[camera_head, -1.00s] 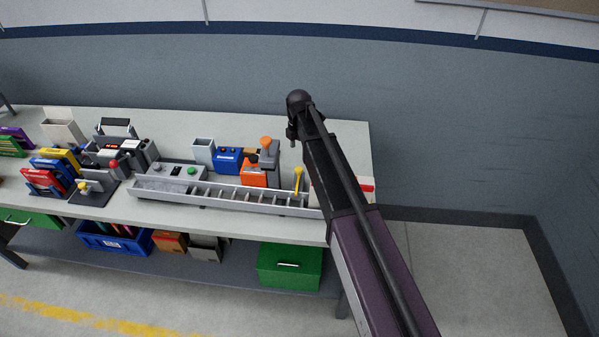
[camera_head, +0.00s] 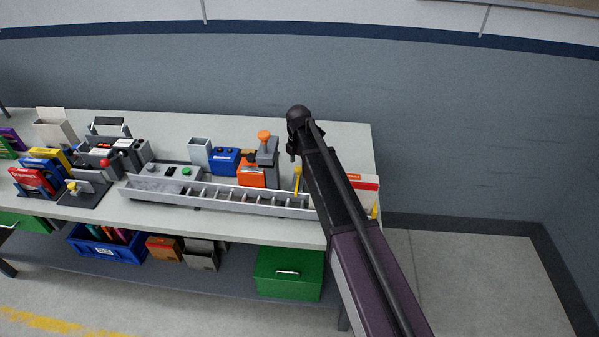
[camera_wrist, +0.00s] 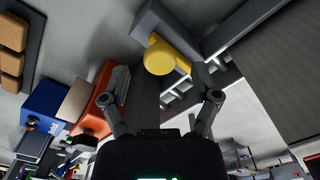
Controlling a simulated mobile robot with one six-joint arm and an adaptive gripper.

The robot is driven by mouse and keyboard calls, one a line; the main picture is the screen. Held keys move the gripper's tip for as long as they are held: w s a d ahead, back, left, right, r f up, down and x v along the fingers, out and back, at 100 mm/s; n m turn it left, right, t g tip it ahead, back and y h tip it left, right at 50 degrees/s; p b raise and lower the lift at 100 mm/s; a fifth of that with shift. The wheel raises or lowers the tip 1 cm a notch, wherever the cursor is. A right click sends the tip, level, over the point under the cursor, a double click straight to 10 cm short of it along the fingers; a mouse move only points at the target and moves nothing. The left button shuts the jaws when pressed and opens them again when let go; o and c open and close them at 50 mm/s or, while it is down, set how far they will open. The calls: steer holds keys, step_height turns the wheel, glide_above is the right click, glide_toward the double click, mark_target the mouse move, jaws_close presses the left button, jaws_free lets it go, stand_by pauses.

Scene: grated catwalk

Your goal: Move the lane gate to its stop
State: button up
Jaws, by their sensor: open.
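A long grey trough with cross slats (camera_head: 225,196) runs along the front of the bench. A yellow-topped upright handle (camera_head: 298,180) stands at its right part; I take it as the lane gate's handle. A second yellow piece (camera_head: 375,211) stands farther right, beyond my arm. In the wrist view a round yellow knob (camera_wrist: 158,58) shows ahead of my gripper (camera_wrist: 160,98), between the lines of its two spread fingers and apart from them. I cannot tell which yellow piece it is. My gripper (camera_head: 291,155) is open and empty. My arm hides the trough's right end.
An orange-and-grey device (camera_head: 264,160), a blue box (camera_head: 224,160) and a grey open holder (camera_head: 200,153) stand behind the trough. A red-and-white block (camera_head: 363,182) is right of my arm. A green box (camera_head: 289,273) sits below. The bench's back right is clear.

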steer(key=shift+f+b, duration=0.55)
steer(key=shift+f, duration=0.25)
